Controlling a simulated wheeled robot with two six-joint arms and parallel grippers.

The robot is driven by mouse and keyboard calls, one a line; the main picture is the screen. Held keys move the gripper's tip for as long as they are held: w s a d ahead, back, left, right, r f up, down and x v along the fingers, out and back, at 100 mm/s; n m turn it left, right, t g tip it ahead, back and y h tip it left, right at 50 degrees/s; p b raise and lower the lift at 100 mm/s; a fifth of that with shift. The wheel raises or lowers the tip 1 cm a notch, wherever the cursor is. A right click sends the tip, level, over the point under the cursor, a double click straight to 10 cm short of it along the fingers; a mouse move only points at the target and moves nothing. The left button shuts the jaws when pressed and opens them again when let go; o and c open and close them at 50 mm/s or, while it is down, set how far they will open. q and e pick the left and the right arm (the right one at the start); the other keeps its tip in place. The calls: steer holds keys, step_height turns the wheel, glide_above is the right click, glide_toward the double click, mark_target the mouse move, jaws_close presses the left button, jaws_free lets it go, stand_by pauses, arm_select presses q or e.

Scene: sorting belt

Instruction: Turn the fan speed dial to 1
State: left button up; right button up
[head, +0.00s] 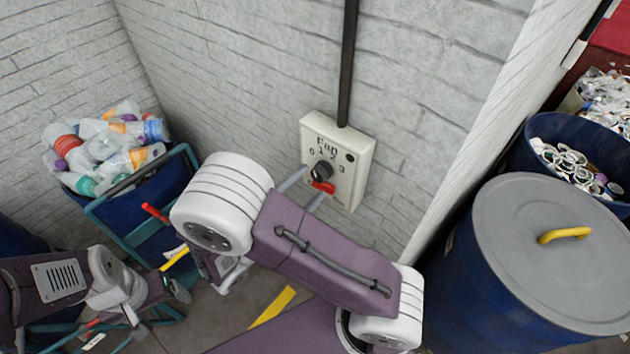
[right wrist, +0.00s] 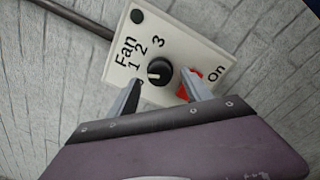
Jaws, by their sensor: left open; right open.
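The fan panel (head: 357,185) is a pale box on the brick wall, marked "Fan" with numbers. Its round black dial (head: 321,170) also shows in the right wrist view (right wrist: 160,72), where its white mark seems to point toward the 0, partly hidden by a finger. A red switch (right wrist: 188,84) marked "On" sits beside the dial. My right gripper (right wrist: 160,88) is open, its fingers on either side of the dial's near side; contact cannot be told. One finger overlaps the red switch in view. My left gripper (head: 157,303) is low at the left, open and away from the panel.
A blue bin of plastic bottles (head: 110,150) stands at the left by a teal cart frame (head: 112,222). A lidded blue barrel (head: 550,260) stands at the right, with a bin of cans (head: 570,165) behind it. A dark conduit (head: 349,60) runs up from the panel.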

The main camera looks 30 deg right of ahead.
steer(key=b+v, duration=0.1)
steer(key=v, duration=0.5)
steer(key=shift+s, duration=0.1)
